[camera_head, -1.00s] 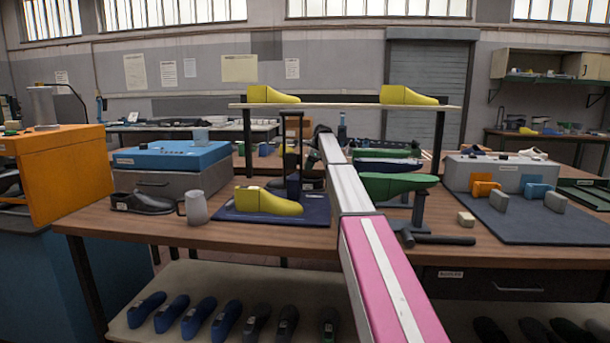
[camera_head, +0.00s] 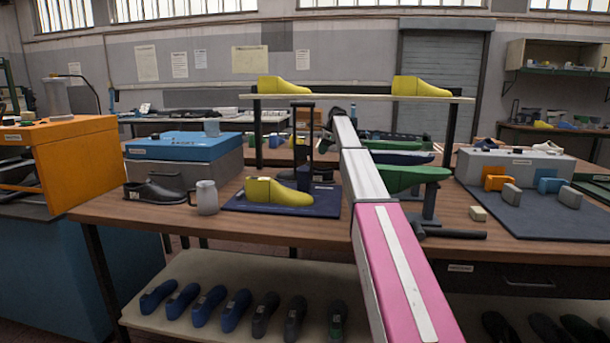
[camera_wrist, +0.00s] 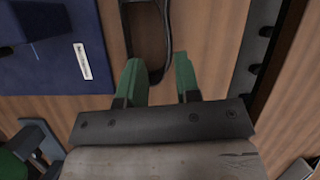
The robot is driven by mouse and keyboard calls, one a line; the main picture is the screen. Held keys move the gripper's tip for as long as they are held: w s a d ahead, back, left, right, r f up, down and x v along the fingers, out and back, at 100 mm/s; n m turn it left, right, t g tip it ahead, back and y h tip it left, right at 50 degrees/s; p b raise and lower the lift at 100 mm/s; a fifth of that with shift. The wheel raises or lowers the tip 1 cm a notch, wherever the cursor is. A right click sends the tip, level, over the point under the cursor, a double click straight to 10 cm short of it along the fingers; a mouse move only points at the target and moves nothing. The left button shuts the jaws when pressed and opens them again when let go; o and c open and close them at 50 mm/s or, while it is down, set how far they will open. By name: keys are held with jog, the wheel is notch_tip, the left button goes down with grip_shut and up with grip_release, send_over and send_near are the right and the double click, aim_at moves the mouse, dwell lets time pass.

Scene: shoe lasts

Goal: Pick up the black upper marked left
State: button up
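A black upper (camera_head: 153,193) with a small pale tag on its side sits at the left of the wooden table in the head view. A second dark upper (camera_head: 318,174) is partly hidden behind the yellow last and the black stand. I cannot read the marking on either one. In the wrist view a dark upper with a brown inside (camera_wrist: 150,30) lies on the wood, just ahead of the green fingertips. My gripper (camera_wrist: 160,85) is open and empty, its fingers apart at the upper's near end. Contact cannot be told. The gripper is not clear in the head view.
A blue mat (camera_head: 235,206) with a yellow last (camera_head: 275,193) lies beside a grey mug (camera_head: 207,197). A shelf (camera_head: 350,97) carries two yellow lasts. A green last on a stand (camera_head: 410,176) is right of my arm. Several lasts fill the lower shelf (camera_head: 165,260).

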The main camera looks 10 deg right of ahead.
jog(key=o, duration=1)
jog(key=shift+s+a, duration=0.1)
jog(key=shift+s, duration=0.15)
jog(key=o, duration=0.3)
jog(key=shift+s+a, duration=0.2)
jog(key=shift+s, duration=0.6)
jog(key=shift+s+x, duration=0.2)
jog(key=shift+x, duration=2.5)
jog(key=shift+s+x, duration=0.15)
jog(key=shift+x, duration=2.6)
